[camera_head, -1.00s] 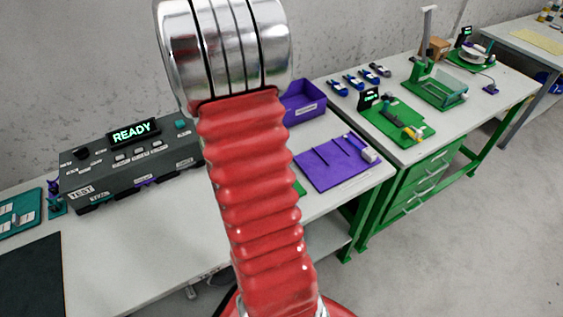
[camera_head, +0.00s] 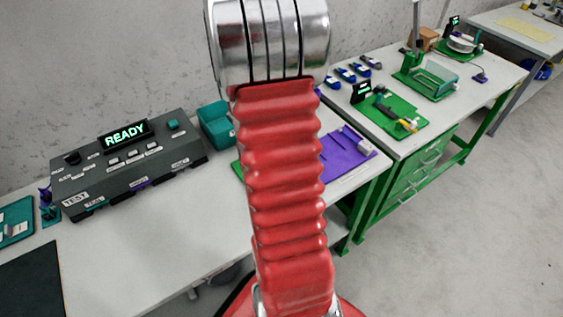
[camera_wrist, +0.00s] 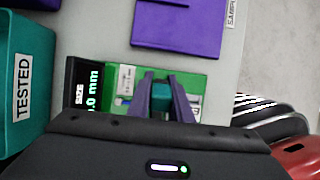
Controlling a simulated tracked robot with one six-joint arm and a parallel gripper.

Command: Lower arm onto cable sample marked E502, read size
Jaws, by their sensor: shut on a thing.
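In the wrist view a green gauge board (camera_wrist: 198,72) lies on the bench, with a black size display (camera_wrist: 85,88) at its left end. The display ends in ".0 mm"; its first digit is hard to read. My gripper (camera_wrist: 162,84), with two purple fingers, is shut on a teal block (camera_wrist: 162,92) above the board. The cable sample cannot be made out, and no E502 mark is legible. White labels (camera_wrist: 126,80) lie beside the fingers. In the head view my red arm hides the gripper and most of the board.
A teal bin labelled TESTED (camera_wrist: 22,85) stands left of the board. A purple tray (camera_wrist: 178,25) lies beyond it. In the head view a dark test box (camera_head: 130,165) reading READY stands to the left. Another bench (camera_head: 460,105) with green fixtures is at right.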

